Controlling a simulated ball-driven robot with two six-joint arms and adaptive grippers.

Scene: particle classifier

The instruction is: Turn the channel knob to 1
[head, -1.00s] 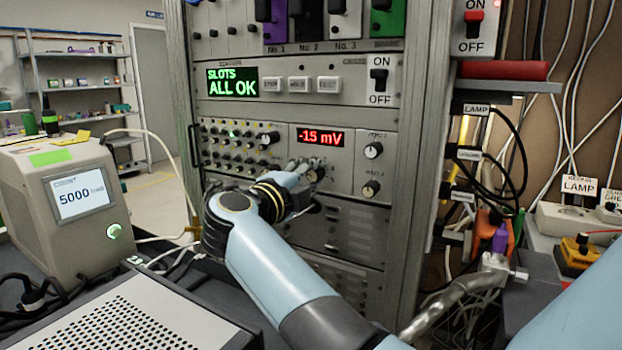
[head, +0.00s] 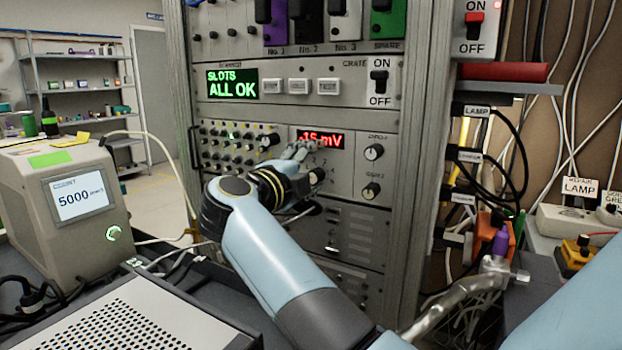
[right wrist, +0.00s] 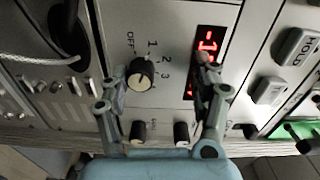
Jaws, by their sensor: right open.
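The channel knob (right wrist: 141,74) is dark with a pale mark, on the grey panel. OFF, 1, 2 and 3 are printed around it; I cannot tell which one its mark points to. In the head view the knob (head: 317,175) shows just below the red display. My right gripper (right wrist: 158,76) is open, with one finger on each side of the knob and visible space from it. In the head view the right gripper (head: 306,178) is in front of the panel. Its upper finger covers part of the display. My left gripper is not in view.
The red mV display (head: 322,139) is just above the channel knob. Two more knobs (head: 373,152) are at its right. A green-text display (head: 231,82) and white buttons (head: 299,86) are higher up. Cables and a metal hose (head: 440,305) hang right of the rack.

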